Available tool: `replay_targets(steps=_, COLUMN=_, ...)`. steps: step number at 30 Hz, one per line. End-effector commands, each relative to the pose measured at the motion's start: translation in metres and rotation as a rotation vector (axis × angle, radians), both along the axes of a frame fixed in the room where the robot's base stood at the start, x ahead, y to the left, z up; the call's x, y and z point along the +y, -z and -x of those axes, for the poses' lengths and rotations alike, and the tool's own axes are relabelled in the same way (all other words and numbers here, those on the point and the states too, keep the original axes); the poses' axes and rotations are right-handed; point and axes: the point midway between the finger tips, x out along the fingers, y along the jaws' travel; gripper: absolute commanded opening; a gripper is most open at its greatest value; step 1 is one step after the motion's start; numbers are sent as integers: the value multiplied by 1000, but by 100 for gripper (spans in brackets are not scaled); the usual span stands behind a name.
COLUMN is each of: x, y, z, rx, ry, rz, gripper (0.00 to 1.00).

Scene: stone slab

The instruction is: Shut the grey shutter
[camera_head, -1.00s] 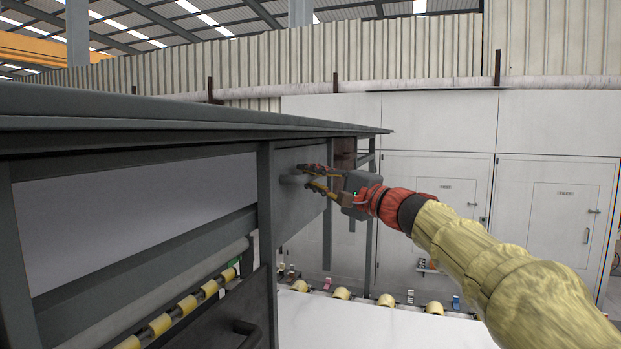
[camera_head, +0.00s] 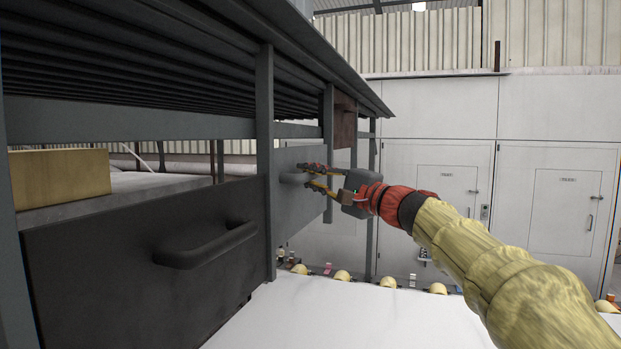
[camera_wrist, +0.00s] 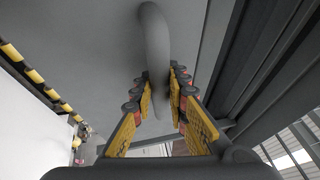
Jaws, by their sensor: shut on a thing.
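The grey shutter (camera_head: 298,216) is a flat panel between posts on the far part of the dark grey frame. A bar handle (camera_head: 289,179) sticks out from its face. My gripper (camera_head: 306,176) is shut around this handle from the right. In the wrist view, the curved handle (camera_wrist: 156,40) runs down between the yellow finger pads of my gripper (camera_wrist: 161,88), with the shutter's plain face (camera_wrist: 100,40) behind it. The fingers hide part of the handle.
A dark panel (camera_head: 110,255) with its own handle (camera_head: 207,246) stands at the near left, with a tan block (camera_head: 60,175) behind it. The slatted roof (camera_head: 200,75) overhangs above. A white surface (camera_head: 330,315) and yellow rollers (camera_head: 342,275) lie below. White cabinets (camera_head: 440,110) stand behind.

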Motion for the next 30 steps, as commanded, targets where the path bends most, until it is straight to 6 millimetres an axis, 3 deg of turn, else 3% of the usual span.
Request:
replay_targets(steps=1, x=0, y=17, z=-1, rx=2, ry=0, rz=1, gripper=0)
replay_targets(steps=9, x=0, y=45, z=-1, rx=3, ry=0, rz=0, gripper=0)
replay_targets(steps=28, x=0, y=58, z=-2, rx=8, ry=-1, rz=3, gripper=0)
replay_targets(steps=29, x=0, y=58, z=-2, rx=9, ry=-1, rz=2, gripper=16)
replay_targets(steps=30, x=0, y=59, z=-2, rx=10, ry=-2, rz=3, gripper=19)
